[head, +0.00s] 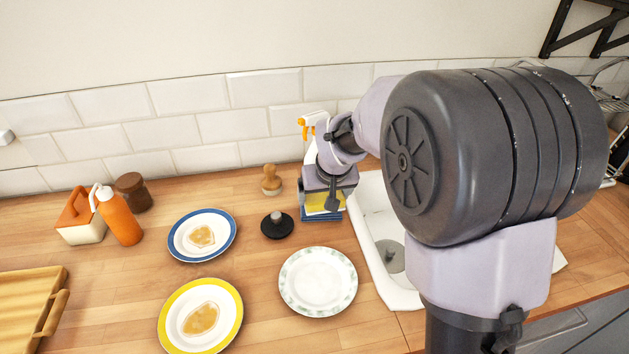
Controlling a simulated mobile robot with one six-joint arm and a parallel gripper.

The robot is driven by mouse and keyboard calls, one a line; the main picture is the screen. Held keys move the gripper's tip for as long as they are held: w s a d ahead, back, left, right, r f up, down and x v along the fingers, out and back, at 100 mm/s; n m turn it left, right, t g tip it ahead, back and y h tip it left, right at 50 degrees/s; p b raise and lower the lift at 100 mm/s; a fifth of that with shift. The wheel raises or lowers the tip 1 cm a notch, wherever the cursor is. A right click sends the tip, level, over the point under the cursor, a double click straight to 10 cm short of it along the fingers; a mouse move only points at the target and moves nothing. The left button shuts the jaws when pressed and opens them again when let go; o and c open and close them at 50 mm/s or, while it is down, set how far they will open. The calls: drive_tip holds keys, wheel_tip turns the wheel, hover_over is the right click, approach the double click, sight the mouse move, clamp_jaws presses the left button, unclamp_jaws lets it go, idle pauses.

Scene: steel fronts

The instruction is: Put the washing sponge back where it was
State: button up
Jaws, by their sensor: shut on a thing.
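My gripper (328,203) is seen from behind at the back of the counter, left of the sink. It is shut on a yellow thing, which looks like the washing sponge (317,202); only a small part shows below my wrist. A blue holder (320,216) stands on the counter right under and around the sponge. I cannot tell whether the sponge rests in the holder or is just above it. My arm covers much of both.
A white spray bottle with an orange head (308,124) stands behind my gripper. A black round-based tool (277,226) and a wooden-handled brush (271,181) are left of it. Plates (318,282) lie in front. The white sink (372,222) is at right, partly hidden by my arm.

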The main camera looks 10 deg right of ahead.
sight(321, 195)
drive_tip(key=w, duration=0.3)
drive_tip(key=shift+w+d+f, duration=0.15)
drive_tip(key=shift+w+f, duration=0.05)
drive_tip(key=shift+w, duration=0.2)
drive_tip(key=f+b, duration=0.1)
drive_tip(key=f, duration=0.1)
drive_tip(key=f+b, duration=0.1)
drive_tip(key=shift+w+f+b, duration=0.2)
drive_tip(key=shift+f+b, duration=0.15)
drive_tip(key=shift+b, duration=0.05)
drive_tip(key=shift+r, duration=0.15)
drive_tip(key=o, duration=1.7)
drive_tip(key=shift+r+p, duration=0.25)
drive_tip(key=shift+p, duration=0.1)
drive_tip(key=p+v, duration=0.4)
drive_tip(key=v, duration=0.7)
drive_tip(key=shift+s+r, duration=0.1)
drive_tip(key=shift+s, duration=0.15)
drive_tip(key=s+a+r+m, duration=0.1)
drive_tip(key=s, duration=0.8)
drive_tip(key=s+a+r+m+y, duration=0.1)
drive_tip(key=s+r+m, duration=0.1)
drive_tip(key=s, duration=0.8)
drive_tip(key=s+a+r+m+y, duration=0.1)
drive_tip(key=s+a+r, duration=0.1)
drive_tip(key=s, duration=0.8)
drive_tip(key=shift+s+r+t, duration=0.1)
drive_tip(key=shift+r+t, duration=0.05)
drive_tip(key=shift+t, duration=0.25)
